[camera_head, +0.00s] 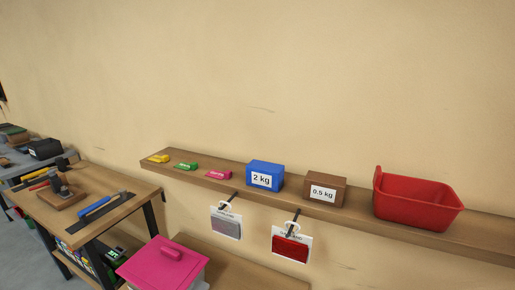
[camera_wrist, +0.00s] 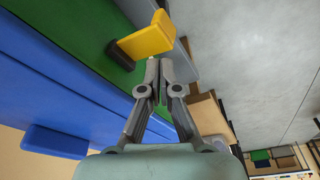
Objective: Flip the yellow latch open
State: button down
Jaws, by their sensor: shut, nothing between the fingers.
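The yellow latch (camera_wrist: 147,40) shows in the wrist view at upper centre. It is an angled yellow piece with an upturned end, beside a dark block (camera_wrist: 119,55) on a green surface (camera_wrist: 92,28). My gripper (camera_wrist: 159,64) is shut and empty. In the picture its fingertips lie just below and right of the latch, and I cannot tell whether they touch it. Neither the latch nor my gripper shows in the head view.
Blue panels (camera_wrist: 60,85) with a blue block (camera_wrist: 55,141) lie left of my gripper. Grey floor is at right. The head view shows a wall shelf (camera_head: 350,212) with a red bin (camera_head: 415,205), a blue box (camera_head: 265,173) and a brown box (camera_head: 325,187).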

notch_tip(320, 180, up, 7)
jog(key=p, duration=0.6)
jog(key=shift+f, duration=0.1)
